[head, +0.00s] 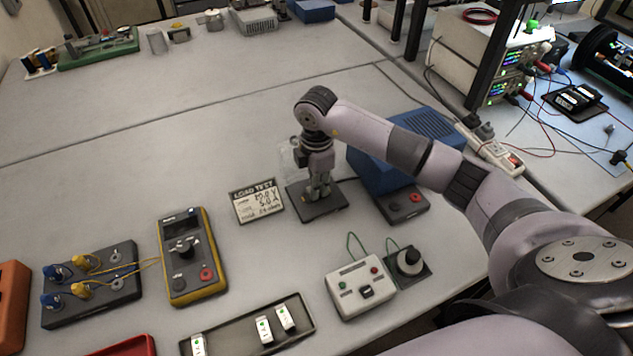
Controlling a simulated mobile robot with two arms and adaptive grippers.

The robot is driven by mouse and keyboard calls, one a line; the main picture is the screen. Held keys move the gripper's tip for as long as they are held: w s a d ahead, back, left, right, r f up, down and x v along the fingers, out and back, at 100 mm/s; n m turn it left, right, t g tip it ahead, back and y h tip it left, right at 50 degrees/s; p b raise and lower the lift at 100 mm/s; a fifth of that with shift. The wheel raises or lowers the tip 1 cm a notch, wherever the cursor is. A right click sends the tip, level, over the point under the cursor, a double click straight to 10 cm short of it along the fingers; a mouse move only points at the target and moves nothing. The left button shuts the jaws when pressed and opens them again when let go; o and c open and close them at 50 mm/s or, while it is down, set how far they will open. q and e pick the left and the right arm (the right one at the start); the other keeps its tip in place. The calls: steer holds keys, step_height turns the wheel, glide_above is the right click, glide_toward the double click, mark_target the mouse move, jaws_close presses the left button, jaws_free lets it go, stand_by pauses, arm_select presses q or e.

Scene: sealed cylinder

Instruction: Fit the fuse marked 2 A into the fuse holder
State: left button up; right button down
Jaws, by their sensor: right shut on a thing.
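My right gripper (320,192) points straight down over a dark square base plate (303,211) in the middle of the table. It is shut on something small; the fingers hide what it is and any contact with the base. A clear, see-through part (288,156) shows just behind and left of the gripper. The fuse holder's middle is hidden by the gripper. A dark tray (232,325) at the front holds white-labelled fuses: one at the left (198,345) and two at the right (264,330), with a gap between. Their markings are too small to read. My left gripper is out of view.
A load test card (257,201) stands left of the base plate. A blue device (380,178) stands close on the right, under my right arm. A yellow meter (192,262), a white switch box (360,288) and a terminal board (92,290) stand nearer.

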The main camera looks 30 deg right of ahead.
steer(key=shift+f, duration=0.35)
steer(key=c, duration=1.5)
jaws_free()
steer(key=shift+r, duration=0.1)
steer(key=shift+r, duration=0.3)
steer(key=shift+w+r, duration=0.1)
steer(key=shift+r, duration=0.2)
step_height(320, 180, up, 11)
steer(key=b, duration=0.3)
steer(key=shift+r, duration=0.2)
